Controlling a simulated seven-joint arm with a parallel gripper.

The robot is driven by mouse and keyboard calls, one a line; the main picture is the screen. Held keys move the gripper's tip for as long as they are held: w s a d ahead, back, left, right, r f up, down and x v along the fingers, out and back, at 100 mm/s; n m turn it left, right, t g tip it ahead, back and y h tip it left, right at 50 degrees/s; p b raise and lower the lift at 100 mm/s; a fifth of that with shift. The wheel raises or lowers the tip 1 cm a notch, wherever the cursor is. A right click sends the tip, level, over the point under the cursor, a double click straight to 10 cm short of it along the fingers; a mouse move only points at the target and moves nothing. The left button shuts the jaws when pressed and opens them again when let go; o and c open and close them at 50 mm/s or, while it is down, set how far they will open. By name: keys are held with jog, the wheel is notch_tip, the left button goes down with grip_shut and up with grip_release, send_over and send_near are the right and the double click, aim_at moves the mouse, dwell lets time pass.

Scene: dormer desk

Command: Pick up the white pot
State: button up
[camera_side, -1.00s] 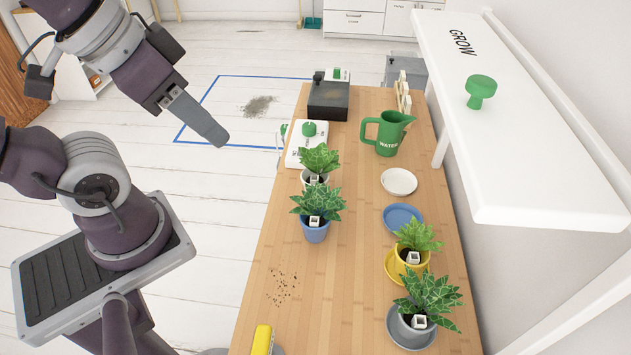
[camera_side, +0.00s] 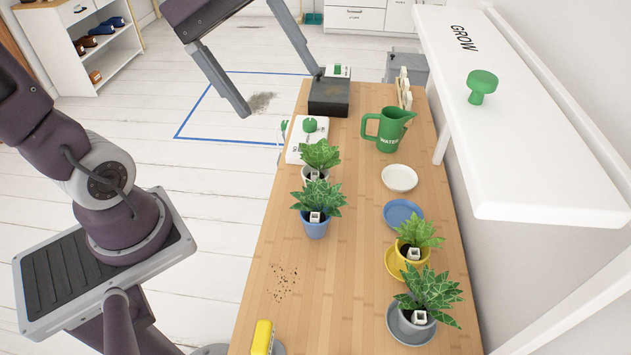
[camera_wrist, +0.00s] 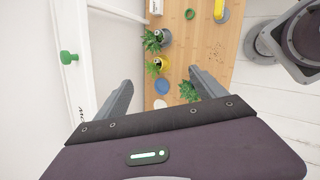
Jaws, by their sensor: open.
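The white pot (camera_side: 308,175) stands upright on the wooden desk with a leafy green plant (camera_side: 320,154) in it. A blue pot (camera_side: 315,231) with a similar plant stands just in front and partly hides it. My gripper (camera_side: 281,92) is open and empty, with its fingers wide apart. In the side view it appears above and left of the white pot, toward the far end of the desk. In the wrist view, a plant (camera_wrist: 188,91) shows beside the right finger; I cannot make out the white pot there.
A yellow pot (camera_side: 405,265) and a grey pot (camera_side: 415,330) with plants stand on saucers at the right. A blue saucer (camera_side: 403,214), a white saucer (camera_side: 399,178) and a green watering jug (camera_side: 387,130) stand behind them. A white shelf (camera_side: 540,150) overhangs the right side.

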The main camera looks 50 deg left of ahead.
jog(key=w+a+f+n+t+h, duration=0.1)
jog(key=w+a+n+t+h, duration=0.2)
jog(key=w+a+n+t, duration=0.85)
jog(key=n+g, duration=0.4)
jog(key=n, duration=0.1)
send_near(327, 178)
jog(key=x, duration=0.3)
jog(key=shift+w+f, duration=0.15)
jog(key=shift+f, duration=0.1)
jog(key=shift+m+g, duration=0.25)
jog(key=x, duration=0.6)
jog(key=shift+w+a+f, duration=0.2)
jog(key=shift+w+f, duration=0.05)
jog(key=shift+f, duration=0.1)
jog(key=shift+w+d+f, duration=0.2)
jog(key=shift+w+d, duration=0.1)
jog(key=shift+w, duration=0.05)
jog(key=c, duration=1.6)
